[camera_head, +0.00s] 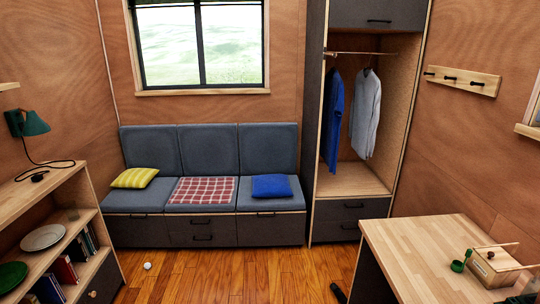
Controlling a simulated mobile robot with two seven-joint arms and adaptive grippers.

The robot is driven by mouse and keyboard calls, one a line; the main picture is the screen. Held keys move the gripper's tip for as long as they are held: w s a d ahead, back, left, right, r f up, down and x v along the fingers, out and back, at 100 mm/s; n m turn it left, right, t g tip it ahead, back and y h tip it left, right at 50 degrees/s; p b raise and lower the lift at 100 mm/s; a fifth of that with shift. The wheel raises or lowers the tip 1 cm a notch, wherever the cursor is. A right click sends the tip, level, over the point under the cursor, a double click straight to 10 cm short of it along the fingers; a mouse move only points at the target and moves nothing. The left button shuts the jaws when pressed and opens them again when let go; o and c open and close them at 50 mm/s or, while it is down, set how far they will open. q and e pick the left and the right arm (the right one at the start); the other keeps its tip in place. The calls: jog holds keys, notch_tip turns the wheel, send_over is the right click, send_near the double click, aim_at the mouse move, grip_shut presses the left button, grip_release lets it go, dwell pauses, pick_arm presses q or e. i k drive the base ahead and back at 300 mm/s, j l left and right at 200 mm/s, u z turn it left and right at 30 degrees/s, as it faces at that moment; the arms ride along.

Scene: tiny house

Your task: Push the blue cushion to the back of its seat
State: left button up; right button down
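The blue cushion (271,186) lies on the right-hand seat (270,203) of the grey three-seat bench. It lies nearly flat around the middle of the seat. A strip of bare seat shows in front of it, and the grey backrest (268,148) stands behind it. I cannot tell exactly how wide the gap to the backrest is. I can make out neither of my grippers in this view, and nothing is touching the cushion. A small dark shape (338,293) at the bottom edge is too cut off to identify.
A yellow cushion (134,178) lies on the left seat and a checked red cloth (202,190) on the middle one. A wardrobe (350,181) adjoins the bench's right end. A desk (420,245) stands front right, shelves (60,210) front left. A small white ball (147,266) lies on otherwise open floor.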

aim_at(269, 184)
jog(key=i+j, duration=0.15)
jog(key=i, duration=0.8)
jog(key=i+j, duration=0.15)
jog(key=i, duration=0.8)
jog(key=i+j, duration=0.1)
jog(key=i, duration=0.85)
jog(key=i+j, duration=0.15)
jog(key=i, duration=0.8)
